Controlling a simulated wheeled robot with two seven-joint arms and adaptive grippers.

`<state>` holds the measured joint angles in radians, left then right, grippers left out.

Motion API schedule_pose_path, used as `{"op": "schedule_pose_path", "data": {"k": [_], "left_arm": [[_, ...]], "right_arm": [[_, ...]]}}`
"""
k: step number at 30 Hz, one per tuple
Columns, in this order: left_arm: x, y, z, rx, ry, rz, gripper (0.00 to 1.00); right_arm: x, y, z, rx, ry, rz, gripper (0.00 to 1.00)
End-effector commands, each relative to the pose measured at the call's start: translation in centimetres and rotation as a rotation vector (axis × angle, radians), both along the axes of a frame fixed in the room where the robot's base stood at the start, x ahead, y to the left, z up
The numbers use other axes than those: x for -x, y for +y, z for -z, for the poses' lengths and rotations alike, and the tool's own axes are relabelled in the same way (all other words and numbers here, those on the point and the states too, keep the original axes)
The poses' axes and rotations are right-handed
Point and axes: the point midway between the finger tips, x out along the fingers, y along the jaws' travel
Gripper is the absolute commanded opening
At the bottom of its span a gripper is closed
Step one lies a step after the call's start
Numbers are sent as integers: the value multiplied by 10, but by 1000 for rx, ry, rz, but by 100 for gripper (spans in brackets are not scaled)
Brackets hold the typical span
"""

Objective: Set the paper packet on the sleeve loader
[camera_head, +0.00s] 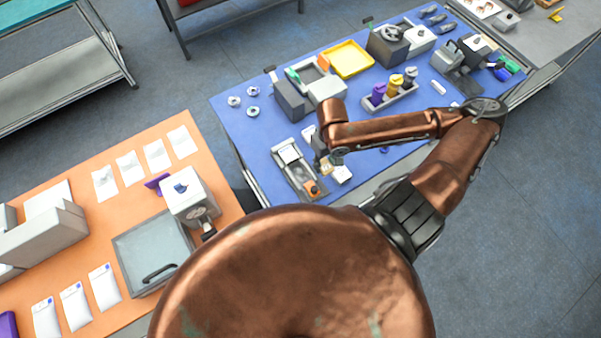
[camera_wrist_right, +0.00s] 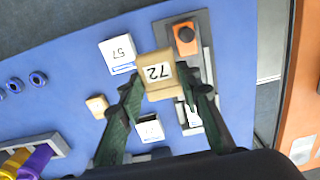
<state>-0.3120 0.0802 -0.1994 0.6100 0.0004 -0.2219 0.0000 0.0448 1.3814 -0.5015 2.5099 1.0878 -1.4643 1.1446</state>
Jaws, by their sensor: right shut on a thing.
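My right gripper (camera_head: 322,160) hangs over the blue table beside the sleeve loader. In the right wrist view, the right gripper (camera_wrist_right: 158,80) is shut on a tan paper packet (camera_wrist_right: 158,70) marked 72, held between its fingertips. In the head view the packet is mostly hidden by the gripper and arm. My left gripper is not in view.
A white box marked 57 (camera_wrist_right: 117,54), another white box (camera_wrist_right: 150,130) and a small tan block (camera_wrist_right: 97,105) lie near the loader. Grey machines (camera_head: 291,100) and a yellow tray (camera_head: 347,59) stand farther back. An orange table (camera_head: 125,215) is at left.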

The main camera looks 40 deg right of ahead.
Motion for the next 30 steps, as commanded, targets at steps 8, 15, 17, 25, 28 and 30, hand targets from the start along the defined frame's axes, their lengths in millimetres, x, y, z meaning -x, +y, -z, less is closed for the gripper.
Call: {"op": "schedule_pose_path", "data": {"k": [8,15,17,25,28,30], "left_arm": [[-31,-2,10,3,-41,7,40],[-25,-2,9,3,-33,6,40],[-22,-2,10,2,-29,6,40],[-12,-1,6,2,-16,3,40],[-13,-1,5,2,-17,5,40],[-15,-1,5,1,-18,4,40]], "right_arm": [[-42,29,32,-4,0,-2,2],[-60,40,60,1,0,-3,2],[-62,41,63,0,-1,-3,2],[-68,46,95,2,2,-3,2],[-68,46,102,2,0,-3,2],[-68,45,103,2,-1,-3,2]]}}
